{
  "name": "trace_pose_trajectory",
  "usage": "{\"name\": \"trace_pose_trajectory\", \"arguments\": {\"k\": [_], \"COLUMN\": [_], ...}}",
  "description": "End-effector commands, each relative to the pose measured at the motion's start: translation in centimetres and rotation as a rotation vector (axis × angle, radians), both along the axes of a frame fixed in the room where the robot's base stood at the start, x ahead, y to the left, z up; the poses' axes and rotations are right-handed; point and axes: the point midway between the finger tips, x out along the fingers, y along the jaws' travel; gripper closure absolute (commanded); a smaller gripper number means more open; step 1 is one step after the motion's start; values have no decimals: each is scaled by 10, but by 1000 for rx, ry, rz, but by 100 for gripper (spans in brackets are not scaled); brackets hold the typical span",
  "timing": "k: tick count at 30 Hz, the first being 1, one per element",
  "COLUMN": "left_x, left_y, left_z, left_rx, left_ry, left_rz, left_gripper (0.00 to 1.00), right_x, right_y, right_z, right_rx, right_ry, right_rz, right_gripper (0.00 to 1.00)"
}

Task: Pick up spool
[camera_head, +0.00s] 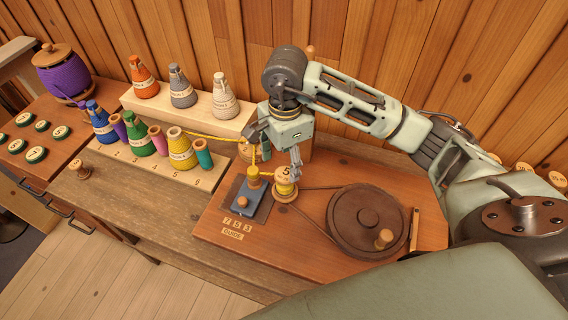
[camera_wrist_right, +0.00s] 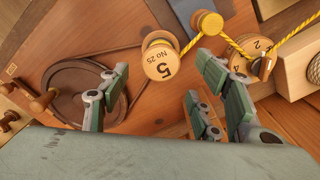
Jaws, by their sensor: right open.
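A wooden spool marked 5 (camera_head: 286,178) with yellow thread sits upright on the brown winding board, right of a blue guide block (camera_head: 244,203). In the right wrist view its round end, reading 5 and No 25 (camera_wrist_right: 163,63), faces the camera. My right gripper (camera_head: 276,156) is over the spool with its fingers spread. In the wrist view the fingers (camera_wrist_right: 162,75) are apart, on both sides of the spool; I cannot tell whether any touches it. My left gripper is not in view.
A dark wheel (camera_head: 367,222) with a crank knob is right of the spool, joined by a belt. Yellow thread runs from a yellow cone (camera_head: 180,148) on the numbered rack to the guide block. More cones stand at the back left.

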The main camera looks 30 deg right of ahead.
Motion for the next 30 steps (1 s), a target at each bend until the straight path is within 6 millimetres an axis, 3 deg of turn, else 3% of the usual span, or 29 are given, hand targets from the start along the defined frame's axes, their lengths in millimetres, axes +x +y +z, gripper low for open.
{"name": "trace_pose_trajectory", "arguments": {"k": [4,21,29,30], "left_x": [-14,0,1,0], "left_y": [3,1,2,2], "left_z": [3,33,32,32], "left_rx": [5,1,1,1], "left_ry": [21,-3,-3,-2], "left_rz": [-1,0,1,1], "left_gripper": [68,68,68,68], "right_x": [-1,-4,-4,-4], "right_y": [0,0,0,0], "right_z": [-9,-75,-78,-78], "right_rx": [1,1,1,1], "right_ry": [6,3,0,0], "right_rz": [-1,-2,0,0], "right_gripper": [42,42,42,45]}}
